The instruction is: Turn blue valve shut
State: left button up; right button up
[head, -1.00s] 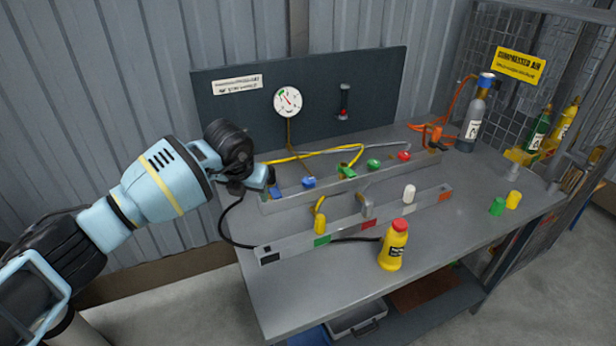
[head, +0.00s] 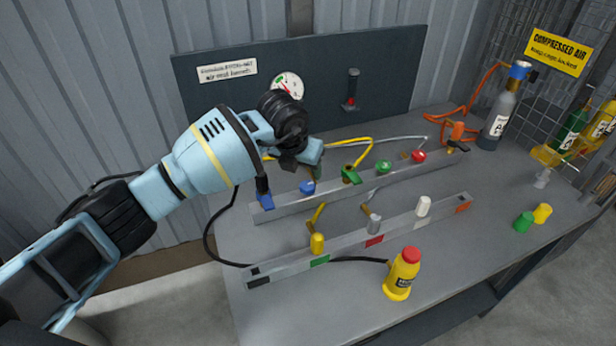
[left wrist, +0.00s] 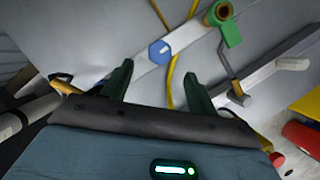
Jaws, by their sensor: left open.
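The blue valve knob (head: 307,187) sits on the rear grey rail of the bench, left of a green lever handle (head: 351,177). In the left wrist view the blue knob (left wrist: 159,51) is six-sided with a pale mark on top. My left gripper (head: 314,168) is above and behind the knob in the head view. In the left wrist view its two dark green fingers (left wrist: 157,72) are apart and empty, with the knob just beyond their tips, roughly between them. The fingers are mostly hidden in the head view. My right gripper is not in view.
A dark blue handle (head: 264,200) is at the rail's left end. A green knob (head: 383,166) and a red knob (head: 418,156) are farther right. A gauge (head: 289,84) is on the back panel. Yellow hoses (head: 360,143) run behind the rail.

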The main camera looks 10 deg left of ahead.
aim_at(307, 185)
pick_arm(q)
jog(key=b+x, duration=0.1)
jog(key=x, duration=0.5)
jog(key=shift+d+f, duration=0.1)
jog(key=shift+f, duration=0.25)
jog(key=shift+w+f, duration=0.3)
jog(key=shift+f, duration=0.2)
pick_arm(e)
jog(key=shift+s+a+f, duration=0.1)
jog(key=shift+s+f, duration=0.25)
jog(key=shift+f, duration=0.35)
pick_arm(q)
jog(key=shift+c, duration=0.5)
